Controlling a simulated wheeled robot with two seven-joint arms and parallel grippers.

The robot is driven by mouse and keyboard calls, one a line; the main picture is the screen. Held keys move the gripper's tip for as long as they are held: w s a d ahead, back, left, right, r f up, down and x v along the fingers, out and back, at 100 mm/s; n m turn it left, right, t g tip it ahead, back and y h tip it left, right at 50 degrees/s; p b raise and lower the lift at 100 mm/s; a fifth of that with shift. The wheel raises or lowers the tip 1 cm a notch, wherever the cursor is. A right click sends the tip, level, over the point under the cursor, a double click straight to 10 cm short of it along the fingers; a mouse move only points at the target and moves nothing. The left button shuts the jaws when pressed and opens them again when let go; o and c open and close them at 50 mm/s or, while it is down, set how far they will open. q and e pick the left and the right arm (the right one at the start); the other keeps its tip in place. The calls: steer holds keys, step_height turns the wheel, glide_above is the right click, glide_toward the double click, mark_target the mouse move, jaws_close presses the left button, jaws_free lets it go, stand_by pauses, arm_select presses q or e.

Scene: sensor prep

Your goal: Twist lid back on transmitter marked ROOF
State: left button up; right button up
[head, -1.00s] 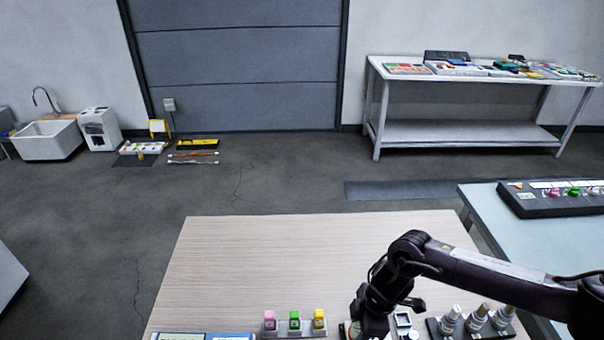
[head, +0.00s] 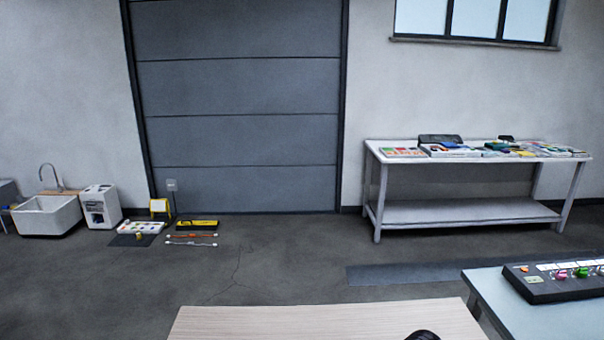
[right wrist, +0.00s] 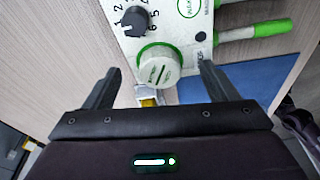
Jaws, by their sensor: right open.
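In the right wrist view a white transmitter-like device (right wrist: 178,25) lies on the wood-grain table. Small print by the right finger is too small to read surely. My right gripper (right wrist: 158,70) is open, with one finger on each side of the lid and gaps showing. My left gripper is in neither view.
A blue panel (right wrist: 235,84) lies right of the lid; a small yellow piece (right wrist: 147,94) shows just below it. A side table (head: 555,318) with a black console (head: 550,288) stands at right.

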steer(key=shift+o, duration=1.2)
steer(key=shift+r+p, duration=0.8)
steer(key=shift+p, duration=0.05)
step_height(320, 180, up, 6)
steer(key=p, duration=0.6)
steer(key=shift+f, duration=0.1)
steer(key=shift+f, duration=0.1)
